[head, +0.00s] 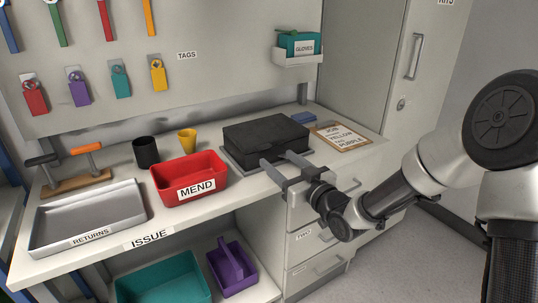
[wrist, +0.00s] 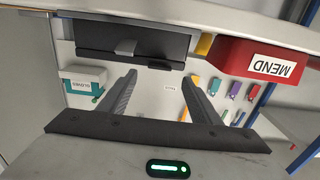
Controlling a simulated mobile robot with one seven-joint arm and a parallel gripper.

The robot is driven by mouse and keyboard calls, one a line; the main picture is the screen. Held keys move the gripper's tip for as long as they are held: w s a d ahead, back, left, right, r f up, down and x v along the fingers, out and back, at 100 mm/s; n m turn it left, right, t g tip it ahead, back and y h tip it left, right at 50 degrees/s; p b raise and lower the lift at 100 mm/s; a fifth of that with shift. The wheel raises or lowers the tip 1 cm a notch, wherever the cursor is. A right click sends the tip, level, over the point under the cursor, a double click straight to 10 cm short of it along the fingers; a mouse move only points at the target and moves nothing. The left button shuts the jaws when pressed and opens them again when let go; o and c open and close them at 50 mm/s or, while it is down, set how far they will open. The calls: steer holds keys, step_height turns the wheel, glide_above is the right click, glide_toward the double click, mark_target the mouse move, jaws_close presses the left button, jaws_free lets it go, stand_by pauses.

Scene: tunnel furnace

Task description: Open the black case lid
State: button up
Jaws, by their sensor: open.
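The black case (head: 265,133) sits on a grey base plate on the counter, and its lid looks shut. In the wrist view, which is upside down, the case front (wrist: 100,38) shows a grey tab (wrist: 125,47) near its middle and a small dark piece beside it. My gripper (head: 278,161) is open and empty in front of the case, at the counter's front edge. Its two fingers (wrist: 158,88) point toward the case. I cannot tell whether the fingertips touch the case.
A red MEND bin (head: 165,184) stands left of the case, with a black cup (head: 146,152) and yellow cup (head: 187,141) behind it. A job card clipboard (head: 342,137) and blue item (head: 303,117) lie to the right. A grey RETURNS tray (head: 70,234) is far left.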

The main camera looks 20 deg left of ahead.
mark_target(265, 149)
steer(key=shift+b+x, duration=0.35)
steer(key=shift+x, duration=2.85)
steer(key=shift+c, duration=0.2)
